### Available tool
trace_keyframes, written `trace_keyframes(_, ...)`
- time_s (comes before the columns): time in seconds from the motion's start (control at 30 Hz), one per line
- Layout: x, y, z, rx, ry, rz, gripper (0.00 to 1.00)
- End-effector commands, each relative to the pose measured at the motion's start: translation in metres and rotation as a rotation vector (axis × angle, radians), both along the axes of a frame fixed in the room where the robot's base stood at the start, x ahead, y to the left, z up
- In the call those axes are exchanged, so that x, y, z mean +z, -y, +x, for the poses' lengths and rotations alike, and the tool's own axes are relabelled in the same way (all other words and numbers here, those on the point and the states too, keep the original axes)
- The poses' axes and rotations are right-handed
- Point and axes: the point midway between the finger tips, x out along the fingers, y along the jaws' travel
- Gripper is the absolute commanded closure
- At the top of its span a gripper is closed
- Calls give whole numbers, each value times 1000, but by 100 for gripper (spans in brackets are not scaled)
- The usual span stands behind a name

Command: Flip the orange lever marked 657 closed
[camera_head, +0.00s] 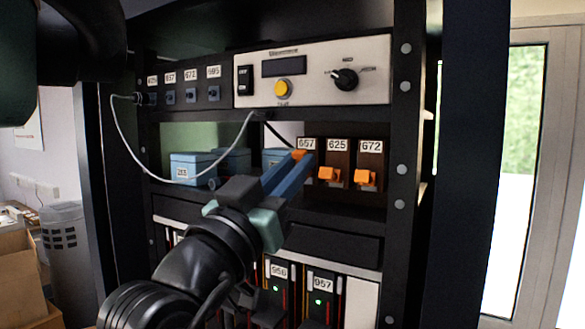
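The lever unit marked 657 (308,146) is in the rack's middle bay, left of the units marked 625 and 672. Only a small part of its orange lever (299,154) shows, just above the blue fingertips. My gripper (300,164) reaches in from the lower left, with its two blue fingers close together in front of this lever. The fingers hide the lever's lower part. I cannot tell whether they touch the lever or grip it.
Orange levers on 625 (328,174) and 672 (365,177) stick out close by on the right. A white cable (143,165) hangs in a loop at left. Blue boxes (193,169) stand in the same bay. The control panel (312,72) is above.

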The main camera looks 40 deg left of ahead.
Motion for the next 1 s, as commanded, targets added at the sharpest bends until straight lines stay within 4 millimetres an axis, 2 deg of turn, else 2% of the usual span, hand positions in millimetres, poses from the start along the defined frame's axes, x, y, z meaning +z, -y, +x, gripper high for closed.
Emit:
trace_keyframes(0.33, 4, 0, 0, 0, -18, -4, 100)
trace_keyframes(0.6, 15, 0, 2, -1, -191, -47, 100)
trace_keyframes(0.8, 15, -1, 4, 0, -295, -71, 100)
trace_keyframes(1.0, 11, -1, 4, 0, -325, -79, 100)
